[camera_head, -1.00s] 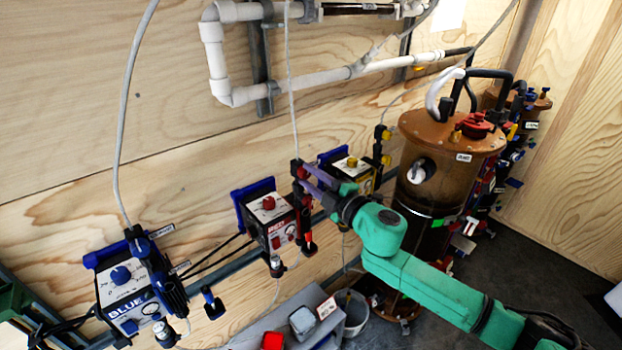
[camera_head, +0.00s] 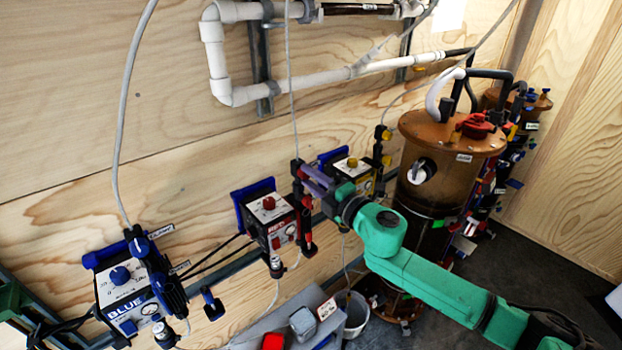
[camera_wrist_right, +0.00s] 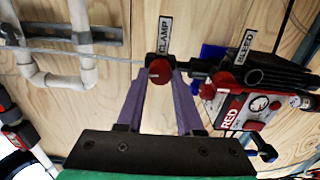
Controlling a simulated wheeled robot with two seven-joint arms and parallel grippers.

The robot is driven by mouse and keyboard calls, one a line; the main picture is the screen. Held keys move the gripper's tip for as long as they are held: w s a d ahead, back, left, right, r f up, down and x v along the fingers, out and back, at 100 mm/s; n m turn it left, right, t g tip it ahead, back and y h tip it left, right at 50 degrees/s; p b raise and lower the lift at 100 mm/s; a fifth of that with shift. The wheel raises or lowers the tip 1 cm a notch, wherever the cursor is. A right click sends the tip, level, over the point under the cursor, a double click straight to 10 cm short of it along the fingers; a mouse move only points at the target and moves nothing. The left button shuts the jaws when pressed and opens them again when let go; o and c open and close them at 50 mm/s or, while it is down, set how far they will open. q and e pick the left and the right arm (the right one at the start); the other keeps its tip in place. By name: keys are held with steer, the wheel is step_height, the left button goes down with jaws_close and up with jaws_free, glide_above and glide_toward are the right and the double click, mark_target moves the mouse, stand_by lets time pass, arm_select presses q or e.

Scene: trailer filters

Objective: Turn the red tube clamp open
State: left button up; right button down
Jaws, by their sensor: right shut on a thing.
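The red tube clamp has a round red knob (camera_wrist_right: 160,71) beneath a "CLAMP" label in the right wrist view. My right gripper (camera_wrist_right: 161,85) has its purple fingers on either side of this knob and is shut on it. In the head view, my right gripper (camera_head: 312,180) reaches in from the right to the clamp beside the red pump box (camera_head: 270,215). The fingers and arm partly hide the clamp there. My left gripper is not in view.
A blue pump box (camera_head: 128,290) is at the lower left, and a yellow one (camera_head: 354,175) stands just behind my right gripper. A brown cylindrical tank (camera_head: 440,175) is close to my right arm. White pipes (camera_head: 215,60) run along the wooden wall.

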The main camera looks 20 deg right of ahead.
steer(key=c, duration=0.5)
jaws_free()
steer(key=shift+c, duration=0.2)
steer(key=shift+s+d+f, duration=0.15)
steer(key=b+v, duration=0.5)
steer(key=v, duration=0.9)
